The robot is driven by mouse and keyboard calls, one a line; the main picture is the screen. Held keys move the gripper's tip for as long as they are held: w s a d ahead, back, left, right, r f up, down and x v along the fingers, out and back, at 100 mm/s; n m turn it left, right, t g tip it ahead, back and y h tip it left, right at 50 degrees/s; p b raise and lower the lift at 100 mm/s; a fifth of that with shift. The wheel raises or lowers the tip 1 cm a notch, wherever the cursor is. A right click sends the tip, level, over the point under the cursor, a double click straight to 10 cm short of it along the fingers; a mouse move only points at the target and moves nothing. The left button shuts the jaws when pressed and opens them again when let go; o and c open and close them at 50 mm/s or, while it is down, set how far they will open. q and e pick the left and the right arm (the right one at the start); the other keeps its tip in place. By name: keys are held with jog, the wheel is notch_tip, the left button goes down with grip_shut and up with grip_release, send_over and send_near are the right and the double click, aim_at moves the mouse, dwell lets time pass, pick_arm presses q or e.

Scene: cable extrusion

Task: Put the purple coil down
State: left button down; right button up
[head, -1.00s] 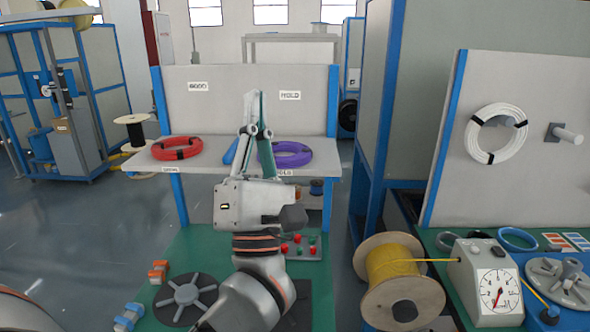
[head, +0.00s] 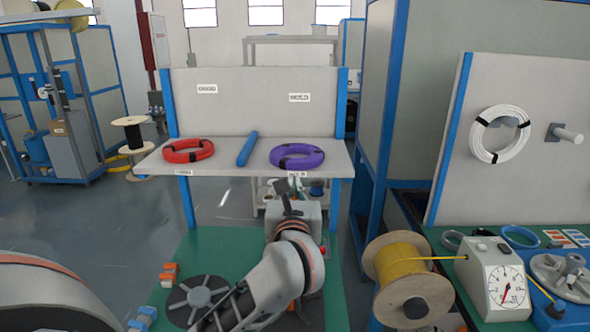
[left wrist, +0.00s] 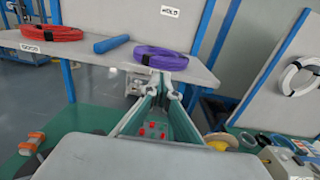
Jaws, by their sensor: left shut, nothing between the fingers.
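The purple coil (head: 297,156), bound with black straps, lies flat on the right part of the grey shelf (head: 225,170), below the HOLD sign (head: 299,97) and right of the blue bar (head: 247,148). The purple coil also shows in the left wrist view (left wrist: 161,58). My left gripper (head: 295,183) is below and in front of the shelf's front edge, apart from the coil. In the left wrist view its fingers (left wrist: 167,82) come together, empty, below the coil. The head view shows the gripper small and partly hidden behind my wrist. My right gripper is not in view.
A red coil (head: 188,150) lies on the shelf's left part, under the GOOD sign (head: 207,88). A yellow cable spool (head: 408,278) and a dial gauge (head: 497,280) stand at right. A white coil (head: 499,133) hangs on the right panel.

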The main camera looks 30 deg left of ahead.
aim_at(295, 165)
pick_arm(q)
jog(key=p+x, duration=0.1)
jog(key=x, duration=0.6)
jog(key=shift+r, duration=0.1)
jog(key=shift+w+a, duration=0.3)
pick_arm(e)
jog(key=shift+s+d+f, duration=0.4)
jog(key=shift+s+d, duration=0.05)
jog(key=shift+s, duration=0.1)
